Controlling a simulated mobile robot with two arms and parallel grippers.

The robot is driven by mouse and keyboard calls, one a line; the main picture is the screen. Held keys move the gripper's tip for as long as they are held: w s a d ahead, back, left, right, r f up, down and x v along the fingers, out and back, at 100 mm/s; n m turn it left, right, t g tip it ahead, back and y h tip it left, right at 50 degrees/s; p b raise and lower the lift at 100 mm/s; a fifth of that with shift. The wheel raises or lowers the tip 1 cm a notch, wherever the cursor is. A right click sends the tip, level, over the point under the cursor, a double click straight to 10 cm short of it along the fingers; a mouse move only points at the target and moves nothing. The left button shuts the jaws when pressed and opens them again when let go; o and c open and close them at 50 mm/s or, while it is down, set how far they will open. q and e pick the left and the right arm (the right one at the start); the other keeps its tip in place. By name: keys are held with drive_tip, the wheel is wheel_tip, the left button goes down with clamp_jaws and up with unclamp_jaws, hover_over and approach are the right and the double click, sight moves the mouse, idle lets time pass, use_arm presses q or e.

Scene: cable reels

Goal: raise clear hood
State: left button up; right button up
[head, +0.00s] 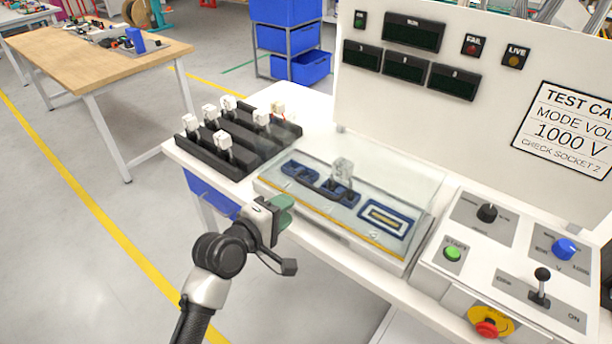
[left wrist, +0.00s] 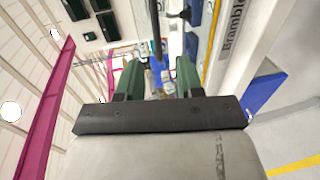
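The clear hood (head: 400,190) is down over a socket bed on the white bench, with a yellow strip along its front lower edge. Through it I see blue sockets, a pale plug-like piece (head: 342,172) and a framed rectangular socket (head: 387,217). My left gripper (head: 284,209) is just in front of the hood's left front part; I cannot tell whether it touches. In the left wrist view its two green fingers (left wrist: 159,78) stand apart with nothing clearly between them. My right gripper is not in view.
A black rack (head: 240,140) with several white plugs stands left of the hood. Right of it is a control panel with a green button (head: 452,253), knobs, a lever (head: 541,285) and a red stop button (head: 487,328). An upright display panel (head: 480,110) stands behind.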

sight(313, 190)
use_arm(q)
drive_tip(key=x, duration=0.7)
drive_tip(key=p+x, duration=0.1)
drive_tip(key=x, duration=0.2)
drive_tip(key=shift+w+d+r, duration=0.2)
drive_tip(key=shift+d+r, duration=0.05)
drive_tip(key=shift+d, duration=0.2)
clamp_jaws()
